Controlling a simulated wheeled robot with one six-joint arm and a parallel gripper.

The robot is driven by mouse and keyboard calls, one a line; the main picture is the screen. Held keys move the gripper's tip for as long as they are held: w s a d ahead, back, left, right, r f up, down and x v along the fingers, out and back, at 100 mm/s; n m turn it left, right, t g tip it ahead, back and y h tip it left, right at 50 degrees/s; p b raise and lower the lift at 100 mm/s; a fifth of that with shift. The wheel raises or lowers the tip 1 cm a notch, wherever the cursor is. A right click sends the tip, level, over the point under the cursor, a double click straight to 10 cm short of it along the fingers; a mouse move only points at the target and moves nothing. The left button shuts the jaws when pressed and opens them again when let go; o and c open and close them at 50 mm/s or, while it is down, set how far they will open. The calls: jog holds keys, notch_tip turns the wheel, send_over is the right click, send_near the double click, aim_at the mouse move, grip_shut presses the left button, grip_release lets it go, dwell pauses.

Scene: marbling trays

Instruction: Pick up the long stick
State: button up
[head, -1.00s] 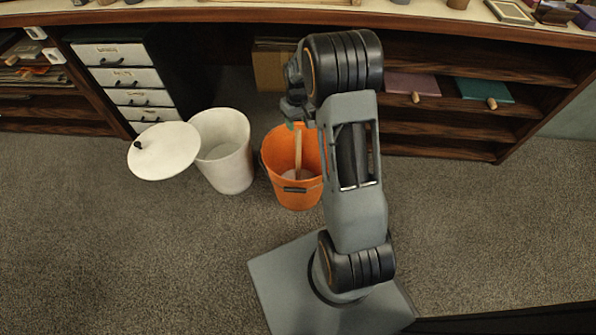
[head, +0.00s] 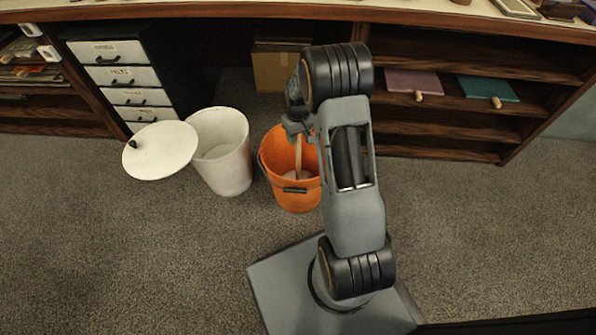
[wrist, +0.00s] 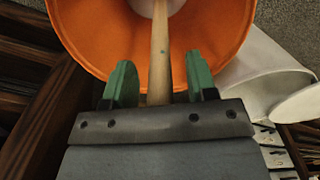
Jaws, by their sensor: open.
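The long stick (head: 298,158) is pale wood and stands upright in the orange bucket (head: 274,163), its lower end in pale contents. In the wrist view the stick (wrist: 159,60) runs between the two green fingertips of my gripper (wrist: 157,82), with a gap on each side. My gripper is open around the stick's upper part and does not visibly touch it. In the head view my gripper (head: 296,128) is over the bucket, and the stick's top is hidden behind it. The bucket's rim and inside (wrist: 215,28) also fill the top of the wrist view.
A white bin (head: 222,172) stands left of the bucket, with a round white lid (head: 160,153) beside it. Behind are white drawers (head: 118,77), a cardboard box (head: 275,72) and wooden shelves (head: 450,130). Carpet (head: 480,230) at the right is clear.

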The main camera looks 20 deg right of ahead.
grip_shut()
dwell(0.3)
jog(key=shift+r, duration=0.1)
